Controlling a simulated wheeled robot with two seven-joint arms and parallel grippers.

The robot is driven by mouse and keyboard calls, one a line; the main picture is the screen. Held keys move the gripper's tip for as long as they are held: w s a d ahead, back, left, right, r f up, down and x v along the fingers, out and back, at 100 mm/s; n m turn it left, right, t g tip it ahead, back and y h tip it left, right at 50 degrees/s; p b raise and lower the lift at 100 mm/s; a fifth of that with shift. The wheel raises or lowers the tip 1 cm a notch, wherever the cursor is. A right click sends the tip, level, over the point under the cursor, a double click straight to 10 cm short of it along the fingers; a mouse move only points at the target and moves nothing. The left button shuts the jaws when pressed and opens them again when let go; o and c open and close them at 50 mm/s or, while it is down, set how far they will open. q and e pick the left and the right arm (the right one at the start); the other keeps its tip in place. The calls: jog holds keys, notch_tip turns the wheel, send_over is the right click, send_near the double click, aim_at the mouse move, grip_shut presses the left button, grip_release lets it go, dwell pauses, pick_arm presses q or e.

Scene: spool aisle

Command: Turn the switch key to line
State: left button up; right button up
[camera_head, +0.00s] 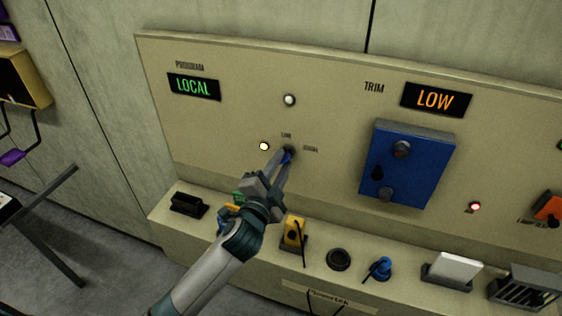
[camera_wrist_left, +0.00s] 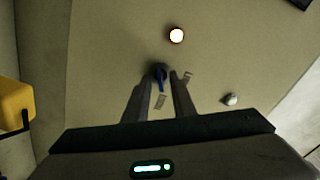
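The blue switch key (camera_head: 287,157) sits in a dark switch on the beige panel (camera_head: 230,115), between a label above it that seems to read LINE and another to its right, too small to read surely. The display (camera_head: 194,87) reads LOCAL in green. My left gripper (camera_head: 284,160) is at the key, its fingers reaching up to either side of it. My right gripper is out of view.
A lit white lamp (camera_head: 264,146) is left of the key and a pale round knob (camera_head: 289,100) above it. A blue box (camera_head: 408,165) projects from the panel at right. The ledge below holds a yellow block (camera_head: 294,233), a black block (camera_head: 188,205) and a blue plug (camera_head: 380,268).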

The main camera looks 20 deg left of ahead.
pick_arm(q)
grip_shut()
